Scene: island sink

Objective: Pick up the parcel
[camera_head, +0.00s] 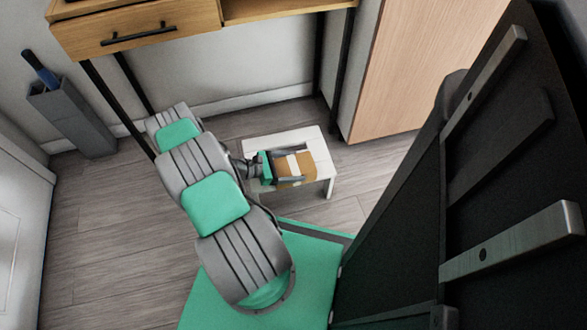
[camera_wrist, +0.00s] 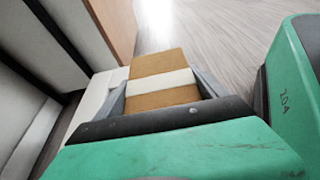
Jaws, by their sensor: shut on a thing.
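The parcel (camera_head: 290,169) is a small brown box with a white band across it. It is at the small white stool (camera_head: 322,167) in the head view. My gripper (camera_head: 290,165) is shut on it, with one finger along each side. In the wrist view the parcel (camera_wrist: 160,80) sits between the two grey fingers (camera_wrist: 162,92), its far end sticking out beyond them. The parcel's underside is hidden, so I cannot tell whether it touches the stool top.
A wooden desk (camera_head: 150,30) with black legs stands behind the stool. A wood-panelled cabinet (camera_head: 415,65) is at the back right. A grey bin (camera_head: 72,118) with a blue item stands at the left. Wooden floor (camera_head: 100,220) is clear at the left.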

